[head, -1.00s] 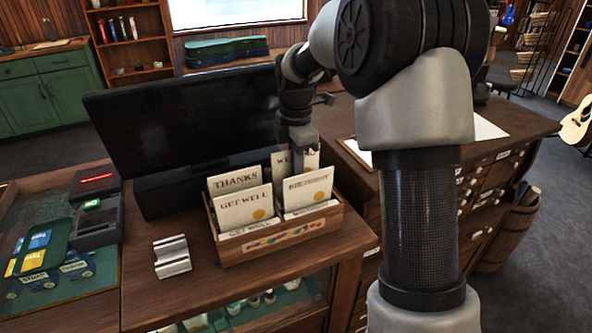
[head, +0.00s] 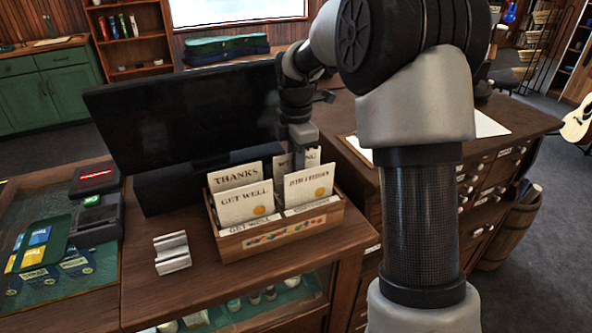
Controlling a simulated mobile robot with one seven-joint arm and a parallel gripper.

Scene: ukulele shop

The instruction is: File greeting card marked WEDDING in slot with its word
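An open wooden card box (head: 283,238) stands on the counter with several cream cards in its compartments. The WEDDING card (head: 313,159) is upright at the back right; its word is partly covered by my gripper. My gripper (head: 302,160) points down at this card's top edge and appears shut on it, though the fingertips are small and partly unclear. The THANKS card (head: 235,175) is at the back left and the GET WELL card (head: 245,203) at the front left. Small slot labels show at the front edge.
A dark monitor-like panel (head: 180,118) stands behind the box. A metal holder (head: 172,252) and a card terminal (head: 97,220) are to the left. A drawer cabinet (head: 490,165) is to the right. Bare counter (head: 200,290) lies in front of the box.

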